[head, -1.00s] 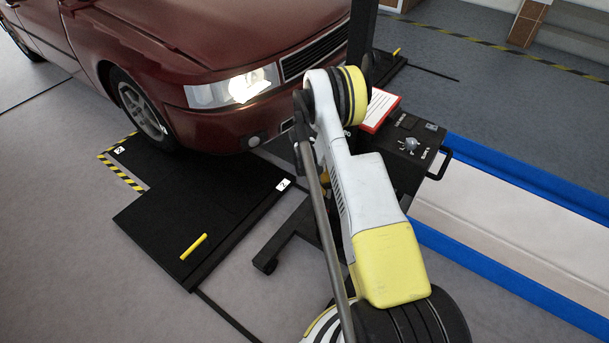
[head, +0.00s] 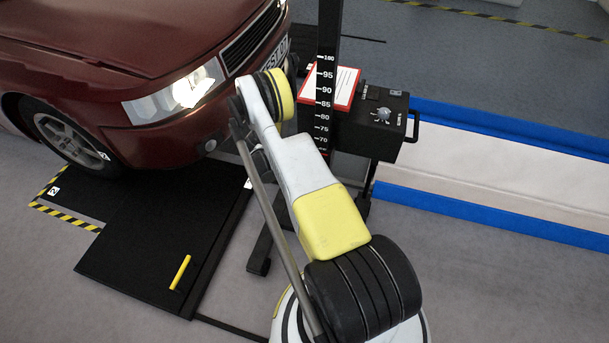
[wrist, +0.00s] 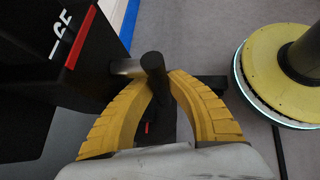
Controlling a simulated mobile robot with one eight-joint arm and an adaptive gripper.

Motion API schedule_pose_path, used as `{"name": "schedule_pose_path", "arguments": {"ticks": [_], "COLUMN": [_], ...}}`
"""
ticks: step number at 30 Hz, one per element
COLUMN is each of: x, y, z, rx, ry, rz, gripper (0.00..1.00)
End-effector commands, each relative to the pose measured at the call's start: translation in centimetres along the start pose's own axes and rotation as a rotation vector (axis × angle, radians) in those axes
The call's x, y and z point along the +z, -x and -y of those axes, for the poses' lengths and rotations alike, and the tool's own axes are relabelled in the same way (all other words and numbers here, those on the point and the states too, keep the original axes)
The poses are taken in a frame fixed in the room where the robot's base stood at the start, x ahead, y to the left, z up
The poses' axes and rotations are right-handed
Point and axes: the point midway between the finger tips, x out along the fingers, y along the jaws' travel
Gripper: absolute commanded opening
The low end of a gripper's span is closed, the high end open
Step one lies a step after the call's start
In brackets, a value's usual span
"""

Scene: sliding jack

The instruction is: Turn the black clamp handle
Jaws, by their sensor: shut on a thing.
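The black clamp handle (wrist: 152,66) shows in the wrist view as a short dark cylinder on a thin grey shaft, beside the black column with white and red marks. My gripper (wrist: 162,84) has its two yellow ridged fingers on either side of the handle, shut on it. The handle's lower part is hidden between the fingers. In the head view, my arm hides the gripper and the handle. The column (head: 326,85) with its number scale stands behind my arm there.
A black control box (head: 378,118) with a knob and side handle adjoins the column, with a red-edged paper (head: 346,84) beside it. A dark red car (head: 120,60) stands close on the left. A black floor plate (head: 160,245) lies below. Blue-edged white track (head: 480,165) is right.

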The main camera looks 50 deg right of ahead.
Motion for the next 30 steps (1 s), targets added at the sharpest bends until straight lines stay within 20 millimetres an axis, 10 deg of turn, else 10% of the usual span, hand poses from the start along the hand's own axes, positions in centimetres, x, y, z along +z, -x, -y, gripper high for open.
{"name": "schedule_pose_path", "arguments": {"ticks": [12, 14, 30], "x": [0.0, 0.0, 0.1], "y": [-0.3, -0.3, 3.0], "z": [0.1, 0.1, 0.1], "rx": [-0.001, -0.001, 0.002], "ry": [0.002, 0.002, 0.003], "rz": [0.004, 0.004, 0.005], "gripper": [0.00, 0.30, 0.30]}}
